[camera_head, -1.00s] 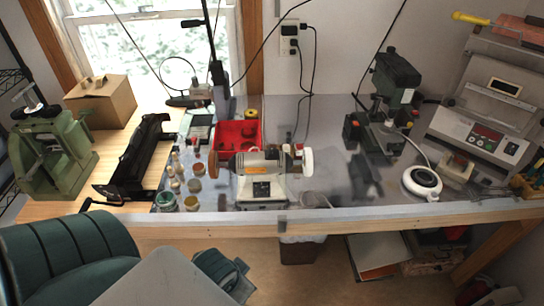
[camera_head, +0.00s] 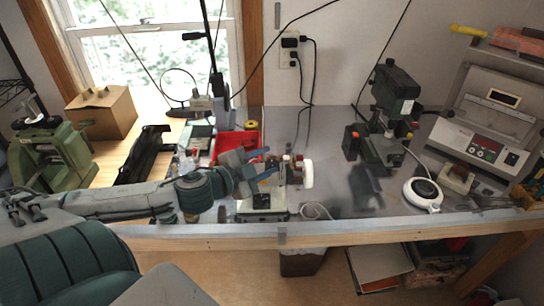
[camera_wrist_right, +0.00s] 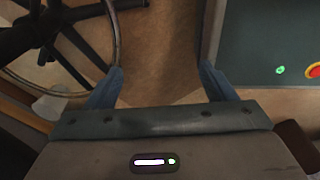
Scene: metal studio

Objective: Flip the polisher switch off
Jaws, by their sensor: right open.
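The polisher (camera_head: 262,201) stands near the front edge of the metal-topped bench. Its pale base with a dark switch plate (camera_head: 261,201) and its white wheel (camera_head: 307,174) on the right show in the head view. My left arm hides its left wheel and most of its body. My left gripper (camera_head: 270,163) reaches in from the left over the polisher's upper body, its two blue fingers apart and empty. I cannot tell whether it touches the polisher. My right gripper (camera_wrist_right: 163,84) is open and empty in the right wrist view, above the floor, away from the polisher.
A red tray (camera_head: 237,141) lies behind the left gripper. A green machine (camera_head: 50,158) stands at the left. In the right wrist view, a wheeled chair base (camera_wrist_right: 62,35) is close by.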

